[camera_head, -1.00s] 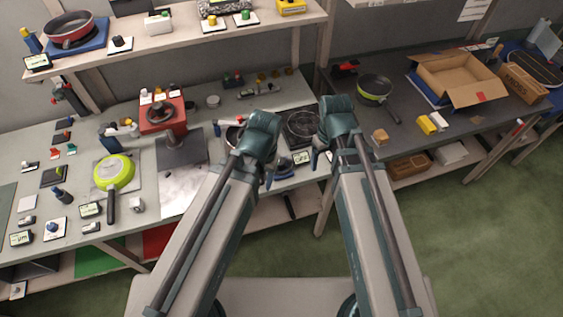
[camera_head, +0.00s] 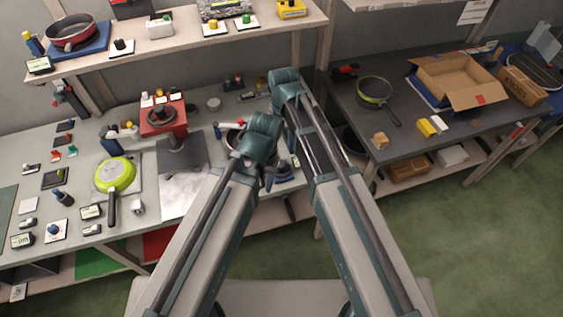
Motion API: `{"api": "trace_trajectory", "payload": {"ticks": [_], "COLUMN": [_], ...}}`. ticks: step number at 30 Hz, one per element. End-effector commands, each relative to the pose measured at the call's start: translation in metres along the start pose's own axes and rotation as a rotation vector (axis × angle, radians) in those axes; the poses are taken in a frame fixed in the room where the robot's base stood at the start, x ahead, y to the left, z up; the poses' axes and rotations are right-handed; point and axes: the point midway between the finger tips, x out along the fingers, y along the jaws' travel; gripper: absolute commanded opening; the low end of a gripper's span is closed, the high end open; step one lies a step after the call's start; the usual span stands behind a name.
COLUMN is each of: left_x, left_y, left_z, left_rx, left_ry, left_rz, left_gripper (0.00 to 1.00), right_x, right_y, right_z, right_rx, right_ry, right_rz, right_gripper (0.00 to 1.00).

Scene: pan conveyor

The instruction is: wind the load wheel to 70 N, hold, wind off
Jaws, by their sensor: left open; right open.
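A red machine (camera_head: 163,122) with a dark wheel (camera_head: 159,113) on top stands at the back of the left bench. It appears to be the load wheel; no load figure can be read from here. My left gripper (camera_head: 268,181) points down over the bench's front part, right of the machine, open with nothing visible in it. My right gripper (camera_head: 276,106) is farther back, just behind my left wrist. It is open, its fingers largely hidden by the arms. Both grippers are apart from the red machine.
A grey plate (camera_head: 182,152) lies before the machine. A green pan (camera_head: 115,174) lies left of it, its handle towards the front. A pan (camera_head: 232,137) is partly hidden behind my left wrist. An overhead shelf (camera_head: 190,42) spans the back. A right bench holds a cardboard box (camera_head: 460,78).

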Motion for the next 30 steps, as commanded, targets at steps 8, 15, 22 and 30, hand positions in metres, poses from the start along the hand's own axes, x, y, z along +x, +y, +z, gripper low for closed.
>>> {"api": "trace_trajectory", "payload": {"ticks": [8, 15, 22, 30], "left_x": [0.000, 0.009, 0.033, 0.071], "left_y": [0.000, 0.001, 0.003, 0.007], "left_z": [0.000, -0.001, -0.002, -0.004], "left_rx": [0.000, 0.000, -0.001, -0.002], "left_ry": [0.000, 0.000, 0.000, 0.000], "left_rz": [0.000, 0.000, 0.000, 0.000], "left_gripper": [0.50, 0.50, 0.50, 0.50], "right_x": [0.000, 0.009, 0.033, 0.071], "right_y": [0.007, 0.006, 0.006, 0.006], "right_z": [-0.004, -0.004, -0.004, -0.004], "right_rx": [-0.095, -0.092, -0.091, -0.091], "right_ry": [0.001, 0.001, 0.001, 0.001], "right_rz": [-0.003, -0.003, -0.003, -0.003], "right_gripper": [0.71, 0.71, 0.71, 0.71]}}
